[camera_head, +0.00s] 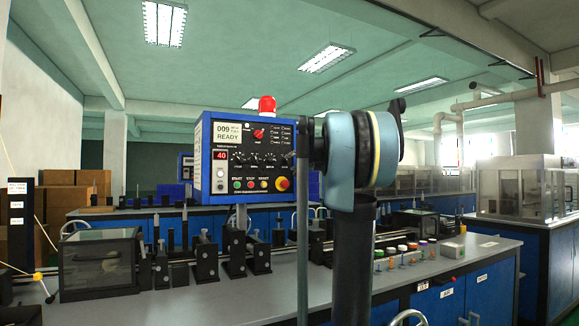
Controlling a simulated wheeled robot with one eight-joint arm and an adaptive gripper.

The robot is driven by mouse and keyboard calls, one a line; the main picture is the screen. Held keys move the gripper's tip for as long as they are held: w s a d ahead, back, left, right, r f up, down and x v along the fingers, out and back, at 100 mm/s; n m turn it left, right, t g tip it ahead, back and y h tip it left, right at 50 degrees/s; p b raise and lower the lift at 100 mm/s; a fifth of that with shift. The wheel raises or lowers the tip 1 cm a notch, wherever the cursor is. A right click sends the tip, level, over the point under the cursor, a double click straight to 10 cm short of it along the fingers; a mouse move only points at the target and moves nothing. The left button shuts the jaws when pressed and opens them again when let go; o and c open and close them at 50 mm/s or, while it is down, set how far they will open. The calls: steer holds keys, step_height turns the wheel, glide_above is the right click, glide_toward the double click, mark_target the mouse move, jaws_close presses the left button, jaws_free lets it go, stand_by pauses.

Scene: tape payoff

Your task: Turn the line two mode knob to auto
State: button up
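A blue control box (194,172) with a black front panel stands on a post above the workbench, left of centre. Its panel carries a screen reading "READY", a red rotary knob (258,133), a row of several small black knobs (256,157), small coloured push buttons and a red emergency stop (282,184) on yellow. The labels are too small to read, so I cannot tell which one is the line two mode knob, or its setting. My blue and black arm stands at centre, just right of the box. My gripper is not visible.
A red beacon (267,105) sits on the box. The grey bench (440,268) holds a dark clear-sided case (97,262), several black fixtures and a row of coloured-top items (402,249). A thin dark upright (303,240) stands close right of the box.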

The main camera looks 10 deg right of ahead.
steer(key=shift+v, duration=2.4)
steer(key=s+a+f+n+g+y, duration=0.1)
steer(key=s+a+f+n+g, duration=0.4)
steer(key=s+f, duration=0.65)
steer(key=s+a+f+n+g+y, duration=0.1)
steer(key=s+a+f+n+g, duration=0.15)
steer(key=s+a+f, duration=0.9)
steer(key=s+d+f+g+h, duration=0.2)
steer(key=s+d+f, duration=0.2)
steer(key=s+f, duration=0.3)
steer(key=s+d+f+g+h, duration=0.3)
steer(key=s+d+f, duration=0.2)
steer(key=f, duration=1)
steer(key=s+d+f+g+h, duration=0.2)
steer(key=s+d+f, duration=0.2)
steer(key=s+f, duration=0.7)
steer(key=shift+d+n+h, duration=0.3)
steer(key=shift+n, duration=0.15)
steer(key=shift+s+f+g, duration=0.1)
steer(key=shift+f+g, duration=0.05)
steer(key=shift+g, duration=0.1)
